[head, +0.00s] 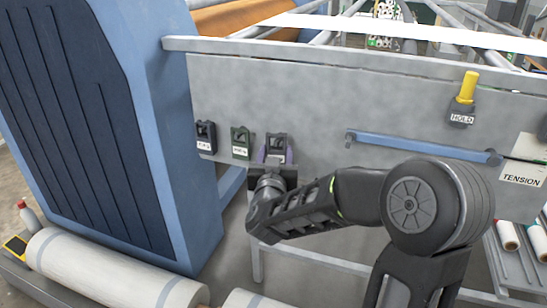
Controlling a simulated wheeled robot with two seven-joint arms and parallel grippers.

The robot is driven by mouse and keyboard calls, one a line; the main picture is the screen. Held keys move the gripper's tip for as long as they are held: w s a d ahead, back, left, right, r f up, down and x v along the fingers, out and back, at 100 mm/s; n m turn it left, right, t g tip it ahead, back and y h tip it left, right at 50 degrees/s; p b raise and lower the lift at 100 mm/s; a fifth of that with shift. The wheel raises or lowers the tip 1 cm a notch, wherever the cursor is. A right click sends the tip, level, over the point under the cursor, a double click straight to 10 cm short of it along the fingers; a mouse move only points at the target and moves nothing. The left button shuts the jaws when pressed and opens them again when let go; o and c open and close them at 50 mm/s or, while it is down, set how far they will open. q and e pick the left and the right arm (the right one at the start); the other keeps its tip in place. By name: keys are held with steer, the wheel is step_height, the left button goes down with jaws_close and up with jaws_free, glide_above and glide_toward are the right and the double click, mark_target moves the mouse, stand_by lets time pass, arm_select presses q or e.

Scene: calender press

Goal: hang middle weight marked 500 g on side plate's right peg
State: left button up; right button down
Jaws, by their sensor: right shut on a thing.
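Three small blocky weights with white labels show along the lower left part of the grey side plate (320,105). A dark weight (205,132) is at the left and a green weight (240,138) is beside it. A grey weight (277,141) with purple at its sides is at the right. The labels are too small to read surely. My right gripper (275,162) is shut on the rightmost weight, at the plate's lower edge. Any peg behind the weights is hidden, and I cannot tell whether the held weight touches one. My left gripper is out of view.
A blue bar (415,145) runs across the plate to the right of the weights. A yellow handle (467,88) marked HOLD and a TENSION label (521,178) are farther right. A blue machine housing (172,130) stands at the left; pale rolls (110,268) lie below.

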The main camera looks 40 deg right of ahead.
steer(key=shift+w+d+f+b, duration=0.35)
steer(key=shift+w+d+b, duration=0.05)
steer(key=shift+d+b, duration=0.2)
stand_by(0.4)
steer(key=c, duration=0.9)
jaws_free()
steer(key=shift+c, duration=0.2)
steer(key=o, duration=0.4)
steer(key=shift+c, duration=0.2)
steer(key=shift+f, duration=0.2)
